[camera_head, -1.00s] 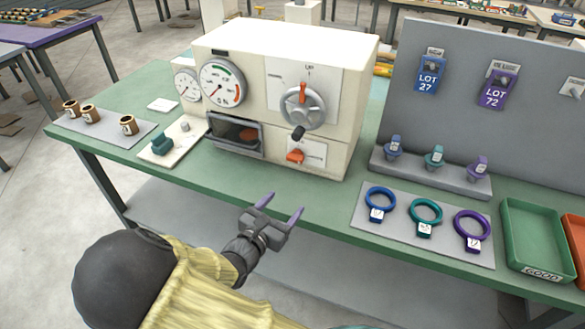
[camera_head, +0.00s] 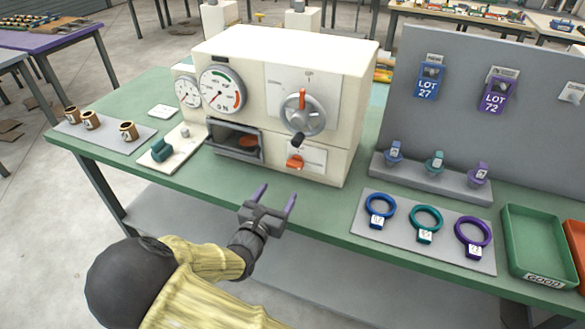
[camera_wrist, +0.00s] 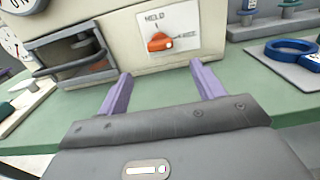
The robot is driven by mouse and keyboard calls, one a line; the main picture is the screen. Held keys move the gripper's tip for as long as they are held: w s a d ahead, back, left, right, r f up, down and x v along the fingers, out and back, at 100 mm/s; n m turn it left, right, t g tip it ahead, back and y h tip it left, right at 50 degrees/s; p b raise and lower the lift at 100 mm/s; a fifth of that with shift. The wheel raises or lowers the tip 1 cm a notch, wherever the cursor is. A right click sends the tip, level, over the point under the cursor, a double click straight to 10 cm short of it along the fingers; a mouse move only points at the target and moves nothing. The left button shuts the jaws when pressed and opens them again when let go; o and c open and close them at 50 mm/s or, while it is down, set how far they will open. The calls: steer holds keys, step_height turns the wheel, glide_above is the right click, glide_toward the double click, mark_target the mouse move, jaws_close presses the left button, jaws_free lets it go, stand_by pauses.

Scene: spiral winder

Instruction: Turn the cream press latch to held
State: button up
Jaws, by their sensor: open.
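The cream press (camera_head: 330,75) stands on the green table. Its latch is an orange knob (camera_head: 296,162) on a white plate low on the press front, below the dark-handled dial. In the wrist view, the orange latch (camera_wrist: 159,42) sits below the word HELD, with a second label, apparently FREE, to its right. Its darker end points right, roughly towards that second label. My gripper (camera_head: 276,196) is open and empty, in front of the press near the table's front edge. In the wrist view, its purple fingers (camera_wrist: 160,85) are apart, below the latch and not touching it.
An open-fronted compartment with a bar handle (camera_head: 234,140) is left of the latch. The dial's dark handle (camera_head: 298,139) juts out above it. A grey mat with several rings (camera_head: 405,238) and a green tray (camera_head: 540,240) lie right. Table before the press is clear.

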mark_target(293, 167)
steer(key=x, duration=1.1)
steer(key=shift+w, duration=0.25)
steer(key=shift+p, duration=0.3)
steer(key=c, duration=1)
